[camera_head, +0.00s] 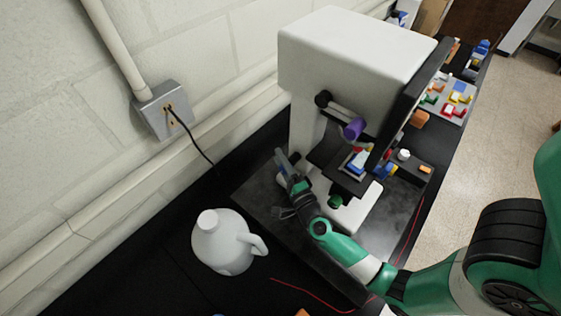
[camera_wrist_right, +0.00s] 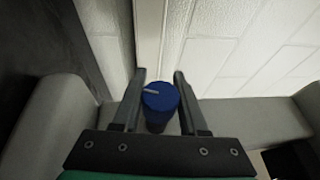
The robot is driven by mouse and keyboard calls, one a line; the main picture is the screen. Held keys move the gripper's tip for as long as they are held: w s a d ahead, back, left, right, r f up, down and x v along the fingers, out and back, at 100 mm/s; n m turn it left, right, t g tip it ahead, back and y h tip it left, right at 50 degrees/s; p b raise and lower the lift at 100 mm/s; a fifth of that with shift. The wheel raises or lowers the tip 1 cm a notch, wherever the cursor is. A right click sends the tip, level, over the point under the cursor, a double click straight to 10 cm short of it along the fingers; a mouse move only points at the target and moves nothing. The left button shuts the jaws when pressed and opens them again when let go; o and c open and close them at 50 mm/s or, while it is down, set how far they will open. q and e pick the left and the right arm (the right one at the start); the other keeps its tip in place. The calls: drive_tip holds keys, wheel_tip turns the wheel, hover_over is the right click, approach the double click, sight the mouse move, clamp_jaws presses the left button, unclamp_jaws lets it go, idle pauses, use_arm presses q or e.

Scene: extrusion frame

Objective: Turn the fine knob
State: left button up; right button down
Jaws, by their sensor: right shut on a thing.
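The fine knob (camera_wrist_right: 160,102) is a blue cylinder with a white pointer line on its end face, seen in the right wrist view. The line points to the left. My right gripper (camera_wrist_right: 160,76) has one finger on each side of the knob and is shut on it. In the head view my right gripper (camera_head: 285,162) is at the left side of the white machine (camera_head: 350,60), low near its base. The knob cannot be made out there, behind the gripper. A purple knob (camera_head: 353,129) sticks out higher on the machine. My left gripper is not in view.
A white jug (camera_head: 222,243) stands on the black table left of my right arm. A wall outlet box (camera_head: 164,108) with a black cord is behind. Colourful blocks (camera_head: 458,95) lie at the far right. A red wire (camera_head: 308,294) lies in front.

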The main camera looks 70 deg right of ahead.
drive_tip(key=shift+c, duration=2.2)
unclamp_jaws()
drive_tip(key=shift+a, duration=0.1)
drive_tip(key=v, duration=1.1)
drive_tip(key=shift+s, duration=0.3)
drive_tip(key=shift+w+a, duration=0.1)
